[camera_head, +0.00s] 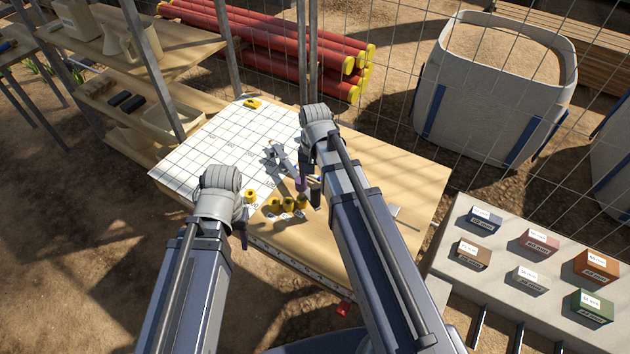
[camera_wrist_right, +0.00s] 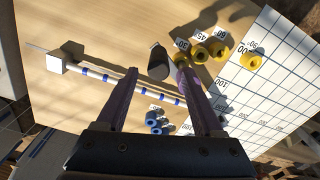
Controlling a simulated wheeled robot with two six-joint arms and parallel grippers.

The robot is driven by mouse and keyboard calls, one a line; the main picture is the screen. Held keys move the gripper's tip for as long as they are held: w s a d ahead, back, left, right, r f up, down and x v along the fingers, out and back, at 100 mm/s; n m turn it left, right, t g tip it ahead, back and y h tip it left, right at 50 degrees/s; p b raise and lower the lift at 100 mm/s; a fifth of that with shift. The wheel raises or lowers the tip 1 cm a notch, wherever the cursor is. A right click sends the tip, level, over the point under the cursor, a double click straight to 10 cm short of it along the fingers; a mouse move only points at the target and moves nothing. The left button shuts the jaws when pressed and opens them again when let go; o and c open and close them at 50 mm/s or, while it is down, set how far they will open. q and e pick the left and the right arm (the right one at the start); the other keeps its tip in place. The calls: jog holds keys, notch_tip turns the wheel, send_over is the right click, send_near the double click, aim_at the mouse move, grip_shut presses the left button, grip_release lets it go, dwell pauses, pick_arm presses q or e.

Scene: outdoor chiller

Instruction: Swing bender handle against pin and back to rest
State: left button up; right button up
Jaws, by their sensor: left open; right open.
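A grey metal piece (camera_head: 281,156) sits beside my right wrist, over the grid board, in the head view; I cannot tell whether it is the bender. No handle or pin can be made out clearly. My right gripper (camera_head: 301,184) points down over the workbench, partly hidden by its own arm. In the right wrist view its purple fingers (camera_wrist_right: 158,70) are apart. A black cylinder (camera_wrist_right: 158,62) shows beyond the gap between the tips, not gripped. My left gripper (camera_head: 244,235) is open and empty near the bench's front left edge, left of several yellow pieces (camera_head: 274,203).
The white grid board (camera_head: 205,150) covers the bench's left side. A rod with blue bands (camera_wrist_right: 110,78) ends in a white block (camera_wrist_right: 57,62). Blue rollers (camera_wrist_right: 153,118) lie near the fingers. The bench's right side (camera_head: 400,170) is mostly bare. Small labelled boxes (camera_head: 538,242) stand right.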

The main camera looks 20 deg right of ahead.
aim_at(316, 198)
jog(key=n, duration=0.4)
jog(key=shift+f+n+b, duration=0.3)
jog(key=shift+f+b, duration=0.05)
jog(key=shift+f, duration=0.05)
jog(key=n, duration=0.4)
jog(key=shift+d+f, duration=0.1)
jog(key=shift+f, duration=0.05)
notch_tip(316, 198, down, 8)
jog(key=b, duration=0.8)
jog(key=shift+c, duration=0.2)
grip_shut()
dwell(0.4)
